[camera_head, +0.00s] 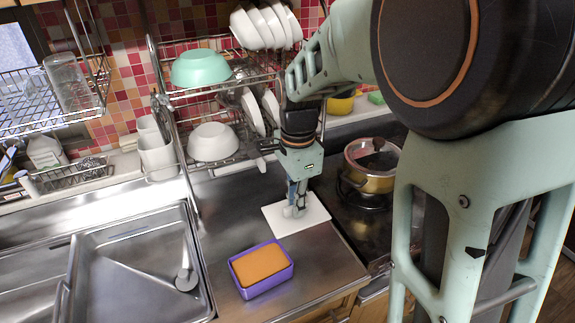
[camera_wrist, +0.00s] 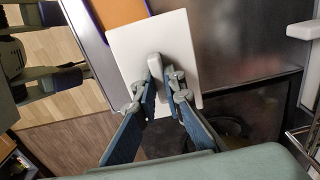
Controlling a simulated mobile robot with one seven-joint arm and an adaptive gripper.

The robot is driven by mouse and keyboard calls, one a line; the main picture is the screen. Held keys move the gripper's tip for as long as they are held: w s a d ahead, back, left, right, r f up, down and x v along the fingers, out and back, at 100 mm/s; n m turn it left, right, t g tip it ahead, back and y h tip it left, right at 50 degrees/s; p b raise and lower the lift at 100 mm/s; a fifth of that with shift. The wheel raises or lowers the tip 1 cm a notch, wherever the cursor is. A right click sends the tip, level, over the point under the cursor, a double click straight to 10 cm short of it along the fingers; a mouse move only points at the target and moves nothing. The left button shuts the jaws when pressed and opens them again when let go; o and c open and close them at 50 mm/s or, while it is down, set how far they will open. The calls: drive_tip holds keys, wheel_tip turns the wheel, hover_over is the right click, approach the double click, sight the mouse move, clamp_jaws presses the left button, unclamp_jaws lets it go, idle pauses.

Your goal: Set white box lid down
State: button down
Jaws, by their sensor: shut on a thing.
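The white box lid (camera_head: 318,212) is a flat square plate with a small raised handle. In the head view it lies level over the steel counter, just left of the stove. I cannot tell whether it touches the counter. My gripper (camera_head: 294,208) points down and is shut on the lid's handle. In the wrist view the lid (camera_wrist: 182,40) spreads beyond the fingers, and my gripper (camera_wrist: 163,88) has a fingertip on each side of the light grey handle (camera_wrist: 155,66). The fingers hide part of the lid.
A purple box (camera_head: 267,288) with an orange filling (camera_head: 259,263) stands in front of the lid, to its left. A pot (camera_head: 372,181) is on the stove to the right. The sink (camera_head: 135,262) is left. A dish rack with bowls (camera_head: 212,142) stands behind.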

drive_tip(key=w, duration=0.1)
drive_tip(key=w+f, duration=0.1)
drive_tip(key=w, duration=0.1)
drive_tip(key=w+f, duration=0.1)
drive_tip(key=w, duration=0.1)
drive_tip(key=shift+d+f+p, duration=0.1)
drive_tip(key=shift+d+p, duration=0.1)
drive_tip(key=shift+p, duration=0.1)
drive_tip(key=w+f, duration=0.4)
drive_tip(key=f, duration=0.1)
drive_tip(key=shift+w, duration=0.1)
drive_tip(key=shift+w+d+f, duration=0.1)
drive_tip(key=shift+w+f, duration=0.15)
drive_tip(key=shift+f, duration=0.15)
drive_tip(key=shift+w+f, duration=0.1)
drive_tip(key=shift+f, duration=1.5)
drive_tip(key=shift+f, duration=0.15)
drive_tip(key=c, duration=2)
unclamp_jaws()
